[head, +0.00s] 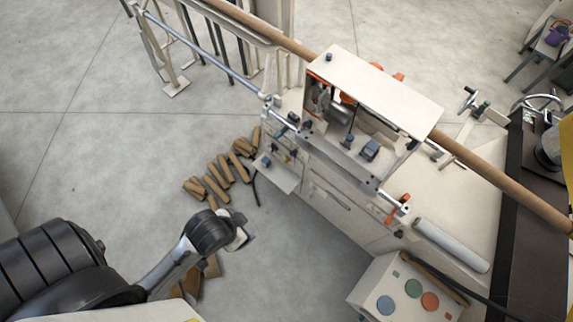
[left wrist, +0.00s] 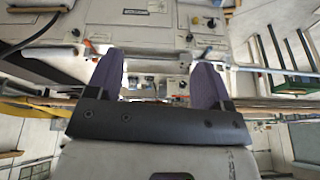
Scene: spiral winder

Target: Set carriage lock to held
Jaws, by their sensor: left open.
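The spiral winder's cream carriage housing (head: 380,90) stands around a long brown tube in the head view. I cannot tell for certain which part is the carriage lock. An orange-red handle (head: 397,208) sits on the machine's front right corner, and small dark knobs (head: 348,141) are on the carriage deck. My left gripper (head: 243,238) is in front of the machine, apart from it, over the floor. In the left wrist view its two purple-grey fingers (left wrist: 157,82) are spread with nothing between them. The machine's panels (left wrist: 130,30) appear beyond them. My right gripper is not in view.
A control box (head: 408,298) with blue, green and orange buttons stands at the front right. Brown cardboard tubes (head: 218,175) lie on the floor left of the machine. A rail frame (head: 205,45) extends to the upper left.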

